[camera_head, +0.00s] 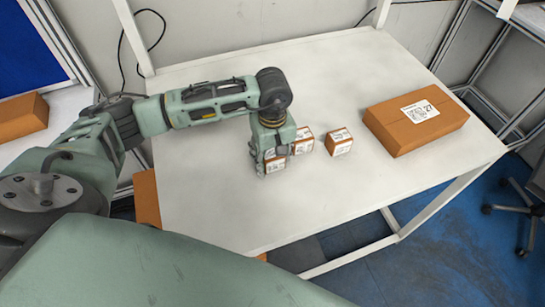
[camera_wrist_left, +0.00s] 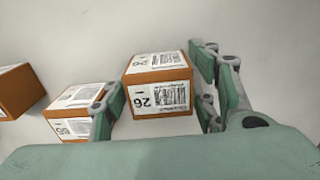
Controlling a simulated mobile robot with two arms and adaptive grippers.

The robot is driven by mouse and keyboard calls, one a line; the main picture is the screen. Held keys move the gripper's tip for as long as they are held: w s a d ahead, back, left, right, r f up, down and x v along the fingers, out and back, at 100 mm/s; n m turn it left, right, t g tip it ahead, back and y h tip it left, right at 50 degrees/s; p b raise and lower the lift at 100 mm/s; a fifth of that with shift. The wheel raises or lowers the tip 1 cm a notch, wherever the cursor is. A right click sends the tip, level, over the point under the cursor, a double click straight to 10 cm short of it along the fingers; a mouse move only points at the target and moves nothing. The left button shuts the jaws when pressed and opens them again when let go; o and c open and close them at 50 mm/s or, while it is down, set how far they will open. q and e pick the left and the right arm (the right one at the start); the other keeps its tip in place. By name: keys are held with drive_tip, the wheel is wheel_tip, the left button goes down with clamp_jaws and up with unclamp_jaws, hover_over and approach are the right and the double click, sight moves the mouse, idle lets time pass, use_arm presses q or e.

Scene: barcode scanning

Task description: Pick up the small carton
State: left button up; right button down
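A small brown carton with white labels marked 26 (camera_wrist_left: 157,88) stands between the two fingers of my left gripper (camera_wrist_left: 160,92) in the left wrist view. The fingers lie close along its two sides, and I cannot tell whether they press on it. In the head view my left gripper (camera_head: 273,153) points down over this carton (camera_head: 275,166), hiding part of it. The carton is at or very near the tabletop. My right gripper is in neither view.
A second small carton (camera_head: 303,141) stands close beside the gripper, and a third (camera_head: 339,142) is farther right. A large carton marked 27 (camera_head: 415,120) lies at the right of the white table (camera_head: 270,220). The front of the table is clear.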

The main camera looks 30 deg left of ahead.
use_arm(q)
drive_tip(key=c, duration=0.9)
drive_tip(key=shift+o, duration=0.2)
drive_tip(key=shift+w+r, duration=0.1)
